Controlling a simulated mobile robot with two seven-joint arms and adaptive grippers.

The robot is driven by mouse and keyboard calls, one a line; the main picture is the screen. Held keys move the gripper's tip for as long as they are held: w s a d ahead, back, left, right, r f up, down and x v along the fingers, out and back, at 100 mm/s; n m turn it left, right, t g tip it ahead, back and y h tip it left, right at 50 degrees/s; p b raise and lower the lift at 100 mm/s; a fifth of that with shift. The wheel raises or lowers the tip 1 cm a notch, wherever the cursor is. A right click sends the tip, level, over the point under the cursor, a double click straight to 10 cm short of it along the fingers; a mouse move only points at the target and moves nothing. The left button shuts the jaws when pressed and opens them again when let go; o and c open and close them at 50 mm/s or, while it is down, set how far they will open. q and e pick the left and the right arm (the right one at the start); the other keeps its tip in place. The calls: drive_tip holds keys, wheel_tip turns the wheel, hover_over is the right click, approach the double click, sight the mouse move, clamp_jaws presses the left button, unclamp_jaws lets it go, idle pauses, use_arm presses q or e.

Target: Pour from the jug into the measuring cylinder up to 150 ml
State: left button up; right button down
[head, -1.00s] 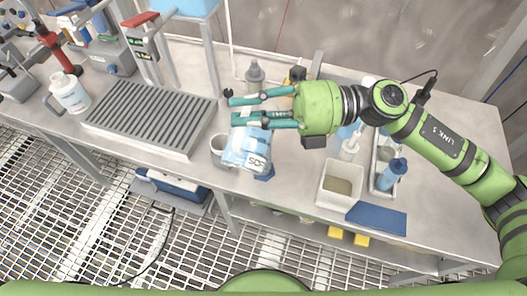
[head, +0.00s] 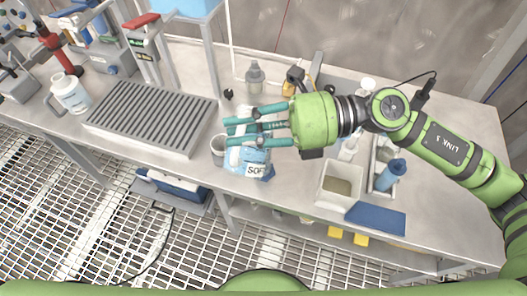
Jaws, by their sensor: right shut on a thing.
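My right gripper (head: 229,132) is shut on a white and light-blue container with "SOF" lettering (head: 247,160), which I take to be the jug. It is over the front middle of the steel table. The fingers cover its upper part, and its spout and contents are hidden. A blue piece (head: 268,173) shows at its lower right. It may be the foot of the measuring cylinder, but the cylinder's body and scale cannot be made out. I cannot tell whether liquid is flowing. My left gripper is not in view.
A grey-white cup (head: 217,145) stands close to the left of the held container. A ribbed grey rack (head: 150,115) is further left. A white open bin (head: 340,184), a blue mat (head: 376,217) and a tray with a blue bottle (head: 390,176) are to the right.

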drive_tip(key=shift+s+a+f+n+h+p, duration=0.15)
drive_tip(key=shift+s+n+h+p, duration=0.15)
drive_tip(key=shift+s+n+p, duration=0.35)
drive_tip(key=shift+s+a+f+n+t, duration=0.1)
drive_tip(key=shift+f+n+t, duration=0.1)
drive_tip(key=shift+n+t, duration=0.15)
drive_tip(key=shift+s+r+n+h+p, duration=0.1)
drive_tip(key=shift+r+n+h+p, duration=0.35)
drive_tip(key=shift+p, duration=0.4)
drive_tip(key=shift+s+a+r+n+t+h+p, duration=0.1)
drive_tip(key=shift+s+r+n+t+h+p, duration=0.15)
drive_tip(key=shift+n+p, duration=0.3)
drive_tip(key=shift+s+a+r+n+t+h+p, duration=0.1)
drive_tip(key=shift+s+n+t+h+p, duration=0.2)
drive_tip(key=shift+p, duration=0.35)
drive_tip(key=shift+w+f, duration=0.15)
drive_tip(key=shift+f, duration=0.05)
